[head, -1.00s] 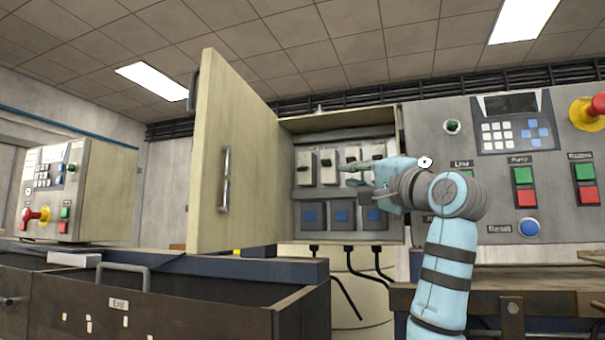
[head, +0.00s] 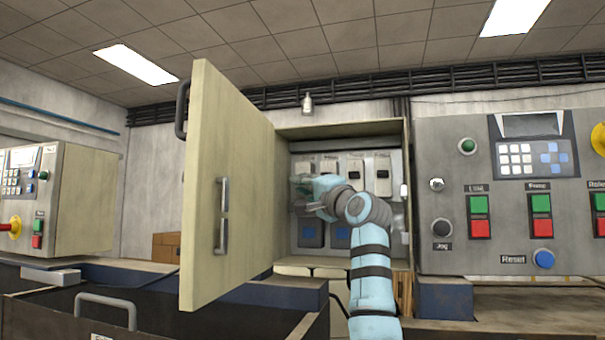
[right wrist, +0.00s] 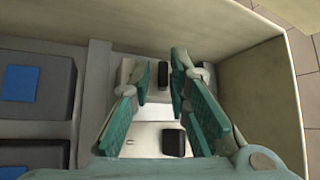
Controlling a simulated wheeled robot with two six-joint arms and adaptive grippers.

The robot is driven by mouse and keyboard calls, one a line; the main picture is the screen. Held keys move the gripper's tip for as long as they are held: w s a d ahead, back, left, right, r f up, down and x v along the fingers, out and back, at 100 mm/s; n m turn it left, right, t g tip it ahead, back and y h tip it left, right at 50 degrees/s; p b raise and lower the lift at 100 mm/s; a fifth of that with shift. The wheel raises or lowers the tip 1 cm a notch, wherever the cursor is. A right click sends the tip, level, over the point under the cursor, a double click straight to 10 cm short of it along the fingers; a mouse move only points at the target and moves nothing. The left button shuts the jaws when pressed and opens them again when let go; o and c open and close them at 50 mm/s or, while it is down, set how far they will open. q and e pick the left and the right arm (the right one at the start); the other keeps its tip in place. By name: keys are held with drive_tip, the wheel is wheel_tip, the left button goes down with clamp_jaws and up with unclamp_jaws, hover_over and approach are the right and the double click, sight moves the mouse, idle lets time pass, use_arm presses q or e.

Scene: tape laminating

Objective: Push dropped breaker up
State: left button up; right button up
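The breaker box (head: 341,128) stands open. Its upper row of pale breakers (head: 355,172) with small black switches is partly hidden by my right arm. My right gripper (head: 310,208) is in front of the left part of the box, at the lower edge of that row. In the right wrist view, my right gripper (right wrist: 160,78) is open. One black switch (right wrist: 163,75) shows between its fingers, and another black switch (right wrist: 173,142) lies nearer the palm. Which breaker is dropped is hard to tell. Contact is not clear. My left gripper is not in view.
The box door (head: 228,185) is swung out on the left, close to my right gripper. Blue-faced modules (head: 311,232) sit below the breakers. A control panel (head: 440,260) is to the right. An open drawer (head: 150,325) is at the lower left.

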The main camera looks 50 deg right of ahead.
drive_tip(key=shift+s+r, duration=0.15)
drive_tip(key=shift+s, duration=0.25)
clamp_jaws()
drive_tip(key=m+g+p, duration=0.1)
drive_tip(key=r+m+g+p, duration=0.1)
drive_tip(key=p, duration=0.1)
drive_tip(key=m+g+p, duration=0.1)
drive_tip(key=shift+s+a+r+m+p, duration=0.1)
drive_tip(key=shift+a+r+m+p, duration=0.05)
drive_tip(key=shift+r+m+p, duration=0.15)
unclamp_jaws()
drive_tip(key=shift+w+f, duration=0.15)
drive_tip(key=shift+w, duration=0.05)
